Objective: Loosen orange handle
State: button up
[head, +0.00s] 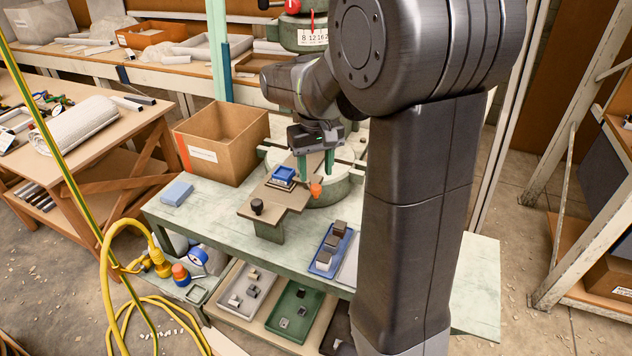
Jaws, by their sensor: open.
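The orange handle (315,190) is a small orange knob at the right edge of a tan plate (270,199), in front of the press's round pale green base (338,190). My gripper (316,172) points down above and just behind the handle in the picture. Its two green-tipped fingers are apart, with nothing visible between them. I cannot tell whether a finger touches the handle. A blue block (284,174) sits on the plate left of the fingers, and a black knob (257,206) stands at its front. My arm hides much of the press.
An open cardboard box (222,143) stands behind left on the green bench (190,225). A light blue block (176,193) lies at the left, and a blue tray (322,267) with several small blocks is in front. A yellow hose (107,270) hangs left. The bench's front left is clear.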

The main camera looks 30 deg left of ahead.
aim_at(316, 186)
jog(key=shift+f, duration=2.2)
jog(key=shift+c, duration=0.3)
grip_shut()
